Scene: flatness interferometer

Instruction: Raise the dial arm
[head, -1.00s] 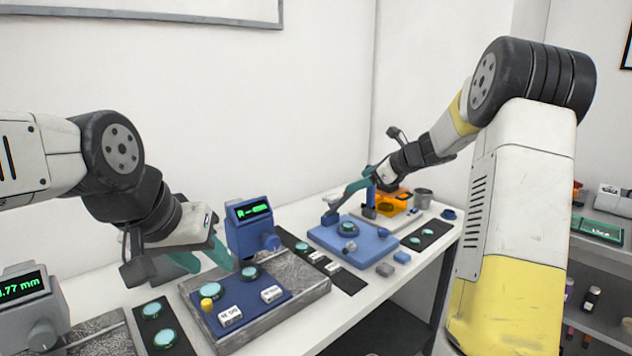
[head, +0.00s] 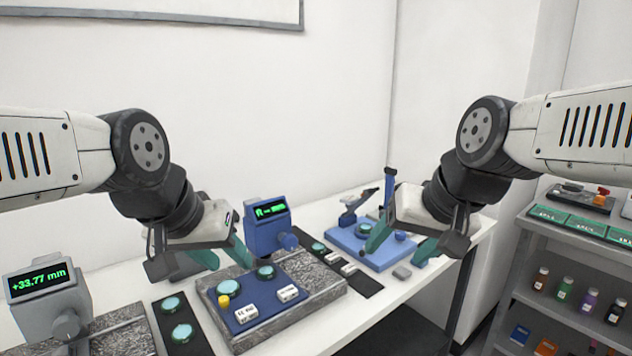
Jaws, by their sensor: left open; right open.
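The small dial arm (head: 359,201) stands at the back left of the blue plate (head: 344,239) in the head view. It slants up to the right from its blue foot, its dark tip clear of the plate. A teal disc (head: 363,230) lies on the plate below it. A blue upright post (head: 389,184) stands behind my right gripper. My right gripper (head: 400,250) is open and empty, in front of the plate's right part and apart from the dial arm; it hides part of the plate. My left gripper (head: 226,256) is open and empty behind the granite block.
A granite block (head: 330,278) carries a blue mat with teal discs and white labelled blocks. A blue readout (head: 268,226) stands behind it. A grey readout (head: 48,290) reads +33.77 mm. A shelf (head: 530,243) with bottles stands at right.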

